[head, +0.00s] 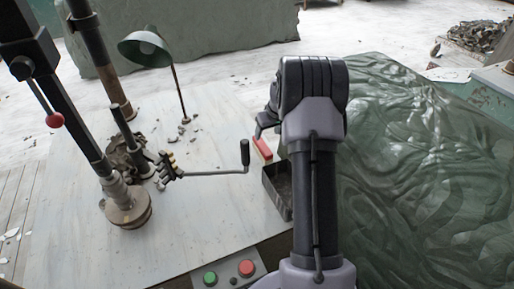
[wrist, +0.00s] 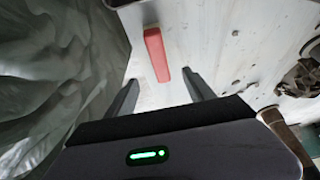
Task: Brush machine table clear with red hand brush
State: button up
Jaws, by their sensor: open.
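The red hand brush (head: 262,149) lies on the pale machine table (head: 85,215), just behind a dark open box. In the wrist view the red brush (wrist: 156,55) lies lengthwise ahead of the jaws, with its near end close to the gap between them. My gripper (wrist: 161,90) is open and empty, one finger to either side of that gap. In the head view my arm hides most of the gripper. Grey clay trimmings (head: 125,157) lie heaped around the machine's base, with small crumbs (head: 184,128) scattered behind them.
A dark open box (head: 277,190) stands by my arm. A crank handle (head: 245,155) reaches toward the brush. A green lamp (head: 145,48) and machine column (head: 95,45) stand behind. Green sheeting (head: 420,180) bulges at right. Green and red buttons (head: 246,268) sit in front.

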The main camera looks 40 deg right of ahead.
aim_at(263, 145)
jog(key=b+x, duration=0.1)
jog(key=x, duration=0.6)
jog(key=shift+w+f+b, duration=0.15)
jog(key=shift+f+b, duration=0.15)
jog(key=shift+f, duration=0.05)
jog(key=b+x, duration=0.2)
jog(key=x, duration=0.3)
jog(key=shift+f, duration=0.3)
jog(key=shift+r, duration=0.15)
jog(key=shift+c, duration=1.1)
grip_shut()
